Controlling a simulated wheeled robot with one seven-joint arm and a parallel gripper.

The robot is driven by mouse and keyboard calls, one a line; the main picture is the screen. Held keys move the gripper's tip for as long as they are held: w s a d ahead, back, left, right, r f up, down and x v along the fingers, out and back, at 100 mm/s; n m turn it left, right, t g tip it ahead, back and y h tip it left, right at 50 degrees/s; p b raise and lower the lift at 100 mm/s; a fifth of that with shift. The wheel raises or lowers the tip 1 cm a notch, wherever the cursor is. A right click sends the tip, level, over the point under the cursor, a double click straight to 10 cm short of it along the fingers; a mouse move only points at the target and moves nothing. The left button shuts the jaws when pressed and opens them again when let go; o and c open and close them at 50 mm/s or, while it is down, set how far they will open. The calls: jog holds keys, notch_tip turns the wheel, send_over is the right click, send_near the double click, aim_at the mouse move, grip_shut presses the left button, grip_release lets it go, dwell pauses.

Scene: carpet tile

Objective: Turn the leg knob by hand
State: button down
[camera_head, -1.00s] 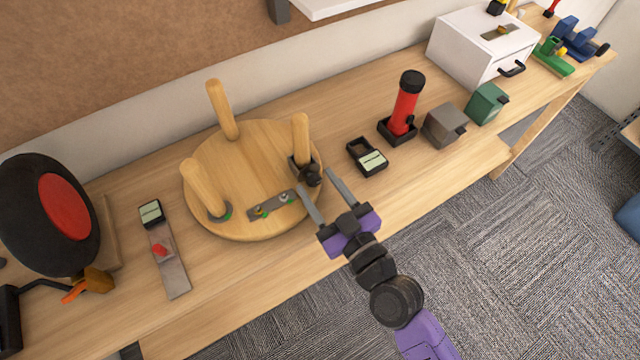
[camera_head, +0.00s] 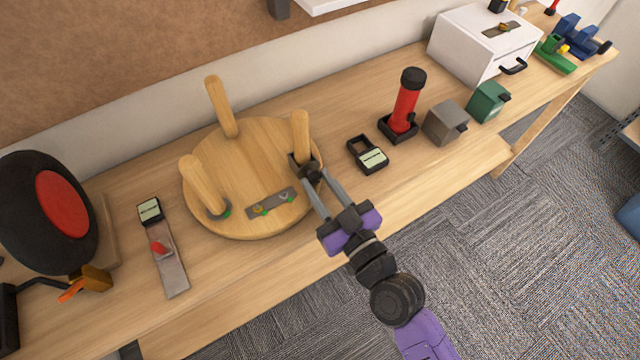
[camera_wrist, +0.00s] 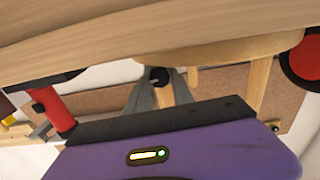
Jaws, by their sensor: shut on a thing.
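An upturned round wooden stool (camera_head: 250,210) lies on the bench with three legs pointing up. Its right leg (camera_head: 301,132) has a dark clamp (camera_head: 300,160) at its base with a black knob (camera_head: 313,173) on the near side. My gripper (camera_head: 316,184) is shut on the black knob, its long grey fingers reaching in from the lower right. In the wrist view the round black knob (camera_wrist: 158,76) shows between the grey fingers, in front of the leg. The fingertips partly hide the knob in the head view.
A small metal plate with fittings (camera_head: 270,203) is on the stool's face. A black device with a pale display (camera_head: 370,157) and a red cylinder in a black holder (camera_head: 404,110) stand to the right. A strip with a red lever (camera_head: 167,262) lies to the left.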

jog(key=shift+d+m+b, duration=0.1)
jog(key=shift+m+b, duration=1)
jog(key=shift+m, duration=1.4)
jog(key=c, duration=1.1)
grip_release()
jog(key=b+v, duration=0.2)
jog(key=v, duration=0.5)
jog(key=shift+s+d, duration=0.2)
jog(key=shift+s, duration=0.1)
